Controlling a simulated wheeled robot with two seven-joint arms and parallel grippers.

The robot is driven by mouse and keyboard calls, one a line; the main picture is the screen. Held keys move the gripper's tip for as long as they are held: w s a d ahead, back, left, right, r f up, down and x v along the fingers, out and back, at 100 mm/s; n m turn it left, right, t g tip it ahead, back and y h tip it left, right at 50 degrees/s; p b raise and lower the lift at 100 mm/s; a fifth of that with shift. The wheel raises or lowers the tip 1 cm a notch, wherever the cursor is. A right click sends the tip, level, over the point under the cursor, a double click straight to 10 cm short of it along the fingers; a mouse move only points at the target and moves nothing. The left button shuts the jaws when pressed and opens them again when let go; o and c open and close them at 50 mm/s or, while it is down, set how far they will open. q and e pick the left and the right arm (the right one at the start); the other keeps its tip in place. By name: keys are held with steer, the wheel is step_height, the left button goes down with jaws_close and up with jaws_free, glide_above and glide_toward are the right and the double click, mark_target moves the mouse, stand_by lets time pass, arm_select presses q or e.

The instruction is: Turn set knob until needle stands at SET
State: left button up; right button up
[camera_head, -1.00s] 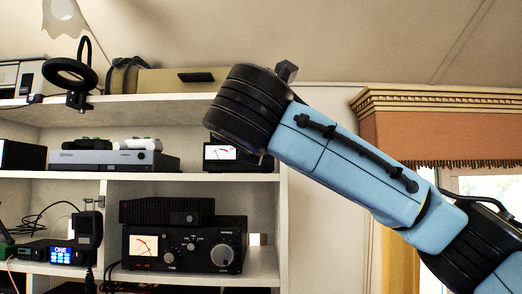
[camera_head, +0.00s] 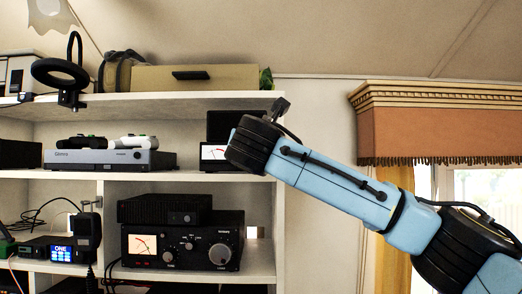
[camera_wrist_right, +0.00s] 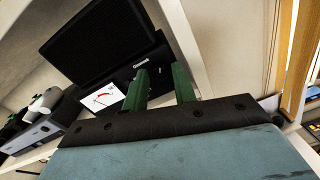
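A small black meter unit (camera_head: 213,153) with a lit white face and red scale stands on the middle shelf. A dark box stands on top of it. In the right wrist view, its face (camera_wrist_right: 102,97) lies left of my right gripper (camera_wrist_right: 162,72). The two green fingers are apart, with nothing seen between them, and point toward the unit's front. A knob on this unit cannot be made out clearly; the fingers partly cover its front. The exact needle reading is too small to tell. In the head view, my right wrist hides the unit's right part. My left gripper is not in view.
A larger black tuner (camera_head: 185,246) with a lit meter and several knobs stands on the lower shelf. A grey console (camera_head: 110,160) stands left of the meter unit. The middle shelf edge (camera_head: 150,175) runs below them. A curtain valance (camera_head: 430,120) is at the right.

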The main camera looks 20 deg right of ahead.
jaws_close()
steer(key=shift+m, duration=0.5)
steer(key=m+y+b, duration=0.1)
steer(key=m+b, duration=0.4)
steer(key=m, duration=1.2)
steer(key=shift+d, duration=0.1)
stand_by(0.5)
jaws_free()
